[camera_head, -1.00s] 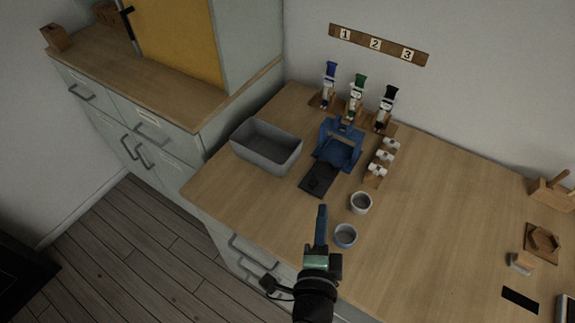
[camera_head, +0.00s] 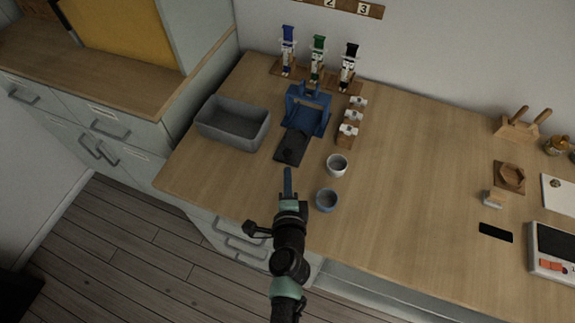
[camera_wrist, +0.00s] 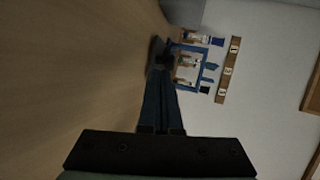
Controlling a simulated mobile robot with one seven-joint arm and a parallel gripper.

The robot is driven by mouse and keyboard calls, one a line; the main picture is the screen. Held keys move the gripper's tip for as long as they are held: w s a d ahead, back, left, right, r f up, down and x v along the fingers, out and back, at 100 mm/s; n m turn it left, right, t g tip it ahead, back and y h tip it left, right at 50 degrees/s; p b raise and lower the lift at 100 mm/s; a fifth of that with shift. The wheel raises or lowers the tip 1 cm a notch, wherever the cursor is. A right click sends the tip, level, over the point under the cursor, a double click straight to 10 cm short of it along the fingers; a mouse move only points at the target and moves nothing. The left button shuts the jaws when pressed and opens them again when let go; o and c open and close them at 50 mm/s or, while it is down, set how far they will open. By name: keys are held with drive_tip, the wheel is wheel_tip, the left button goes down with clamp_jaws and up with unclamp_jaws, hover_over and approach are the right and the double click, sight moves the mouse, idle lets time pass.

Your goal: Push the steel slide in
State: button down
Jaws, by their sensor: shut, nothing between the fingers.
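A flat dark plate with a small knob, likely the steel slide (camera_head: 291,149), sticks out from the front of a blue frame (camera_head: 308,112) on the wooden counter. My gripper (camera_head: 287,172) is shut and empty, with its blue fingers together. Its tips are just in front of the plate's near edge; I cannot tell whether they touch. In the wrist view my shut gripper (camera_wrist: 160,76) points at the dark plate and the blue frame (camera_wrist: 190,50), and its fingers hide part of the plate.
A grey bin (camera_head: 233,124) stands left of the blue frame. A white cup (camera_head: 337,166) and a blue cup (camera_head: 327,200) stand right of my gripper. The counter's middle right is clear.

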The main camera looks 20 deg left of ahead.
sight(301, 144)
drive_tip(key=shift+w+a, duration=0.25)
drive_tip(key=shift+w, duration=0.5)
drive_tip(key=shift+w+a, duration=0.25)
drive_tip(key=shift+w, duration=0.45)
drive_tip(key=w+b, duration=0.4)
drive_tip(key=w, duration=0.5)
drive_tip(key=shift+d+f, duration=0.1)
drive_tip(key=shift+w, duration=0.3)
drive_tip(key=shift+d+r, duration=0.1)
drive_tip(key=shift+r, duration=0.3)
drive_tip(key=shift+w, duration=0.1)
